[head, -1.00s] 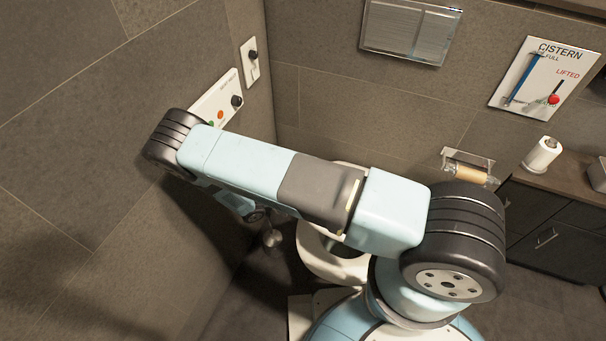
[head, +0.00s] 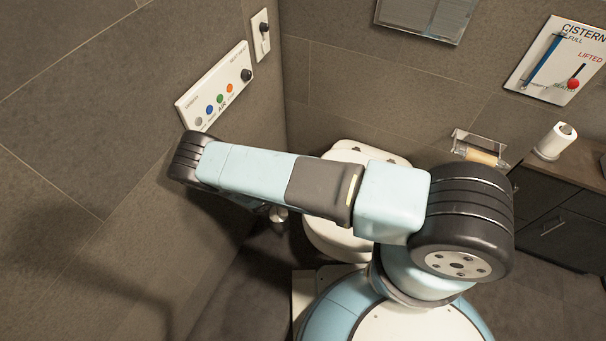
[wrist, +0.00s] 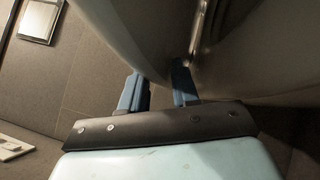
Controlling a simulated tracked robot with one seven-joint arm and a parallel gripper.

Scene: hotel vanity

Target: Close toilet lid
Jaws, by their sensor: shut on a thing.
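The white toilet (head: 345,155) is in the head view behind my arm. Its lid (head: 322,236) shows as a smooth white surface over the bowl, with no bowl opening visible. My arm covers its middle, so I cannot tell if it lies fully flat. In the wrist view, my gripper's (wrist: 157,74) two blue fingers are close together at the edge of a large, pale curved surface, the toilet lid (wrist: 125,35). They are shut on it. The fingers are hidden behind my arm in the head view.
A wall panel with coloured buttons (head: 216,92) is on the left wall. A paper roll holder (head: 480,150) and dark vanity (head: 560,215) are to the right. A cistern sign (head: 556,62) hangs above. A small metal object (head: 278,216) stands left of the toilet.

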